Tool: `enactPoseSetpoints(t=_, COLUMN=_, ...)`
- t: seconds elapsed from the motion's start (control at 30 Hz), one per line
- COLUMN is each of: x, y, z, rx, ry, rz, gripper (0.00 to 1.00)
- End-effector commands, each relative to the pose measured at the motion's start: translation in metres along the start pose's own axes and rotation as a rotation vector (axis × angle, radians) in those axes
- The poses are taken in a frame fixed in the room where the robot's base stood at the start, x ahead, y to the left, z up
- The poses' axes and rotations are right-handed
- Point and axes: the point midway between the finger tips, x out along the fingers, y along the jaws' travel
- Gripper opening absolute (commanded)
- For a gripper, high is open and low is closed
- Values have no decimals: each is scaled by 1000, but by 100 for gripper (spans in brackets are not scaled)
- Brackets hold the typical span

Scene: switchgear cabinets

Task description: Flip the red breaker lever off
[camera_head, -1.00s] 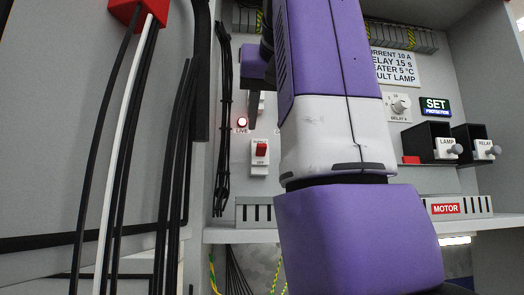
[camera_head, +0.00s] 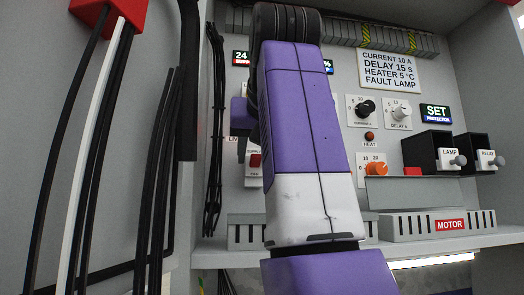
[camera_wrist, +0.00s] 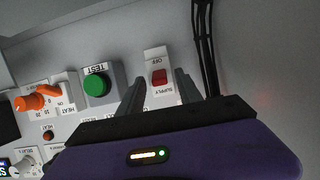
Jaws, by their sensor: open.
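The red breaker lever (camera_wrist: 159,78) sits on a white plate (camera_wrist: 158,58) marked SUPPLY and OFF in the wrist view, where the lettering is upside down. In the head view the lever (camera_head: 255,160) is partly hidden behind my gripper and arm. My gripper (camera_wrist: 160,74) is open and empty. Its two dark fingers point at the panel, one on each side of the lever. I cannot tell whether they touch the plate. Which way the lever is tilted is unclear.
A green TEST button (camera_wrist: 97,85) is close beside the left finger in the wrist view. Black cables (camera_head: 214,130) hang left of the switch. An orange knob (camera_head: 376,169), LAMP (camera_head: 450,152) and RELAY plugs (camera_head: 488,158) and a slotted duct (camera_head: 405,227) are to the right.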

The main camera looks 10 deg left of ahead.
Motion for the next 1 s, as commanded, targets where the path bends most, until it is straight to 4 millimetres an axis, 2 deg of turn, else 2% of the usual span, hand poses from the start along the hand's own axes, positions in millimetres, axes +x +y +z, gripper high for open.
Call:
enactPoseSetpoints(t=0.17, x=0, y=0, z=0, rx=0, ry=0, rz=0, gripper=42)
enactPoseSetpoints(t=0.27, x=0, y=0, z=0, rx=0, ry=0, rz=0, gripper=26)
enactPoseSetpoints(t=0.4, x=0, y=0, z=0, rx=0, ry=0, rz=0, gripper=0)
enactPoseSetpoints(t=0.77, x=1, y=0, z=5, rx=0, ry=34, rz=0, gripper=0)
enactPoseSetpoints(t=1.0, x=3, y=0, z=16, rx=0, ry=165, rz=0, gripper=0)
